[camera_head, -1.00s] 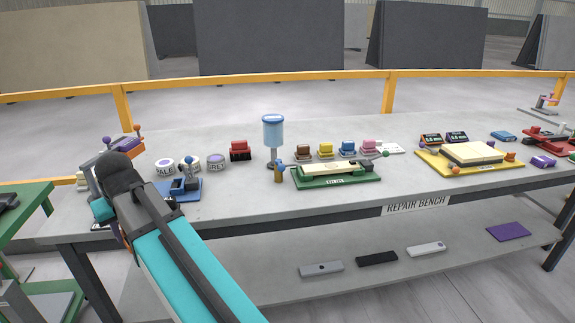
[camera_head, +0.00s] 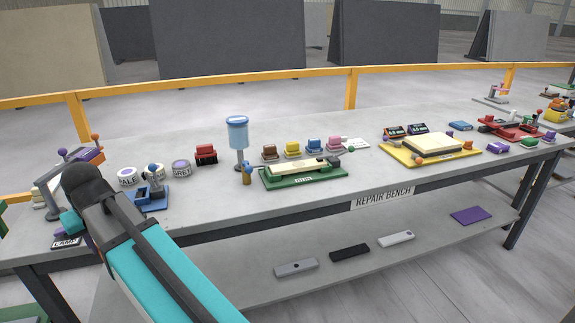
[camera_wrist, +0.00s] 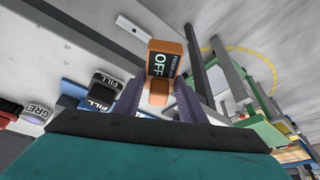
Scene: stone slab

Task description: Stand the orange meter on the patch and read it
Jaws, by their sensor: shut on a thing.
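The orange meter (camera_wrist: 164,58) shows in the wrist view, with a dark screen that reads OFF. My gripper (camera_wrist: 157,92) is shut on it, with a finger on each side of its lower part. In the head view the meter and fingers are hidden behind my arm at the left end of the bench. A cream slab (camera_head: 297,171) lies on a green board (camera_head: 327,180) mid-bench. Another cream slab (camera_head: 432,143) lies on a yellow board (camera_head: 465,152) farther right. I cannot tell a patch on either slab.
A blue dispenser (camera_head: 238,134) stands behind the green board. Labelled rolls (camera_head: 181,168), a blue stand (camera_head: 152,199) and several coloured blocks (camera_head: 292,149) sit along the grey bench (camera_head: 235,205). The bench's front strip is mostly clear. A yellow rail (camera_head: 225,84) runs behind.

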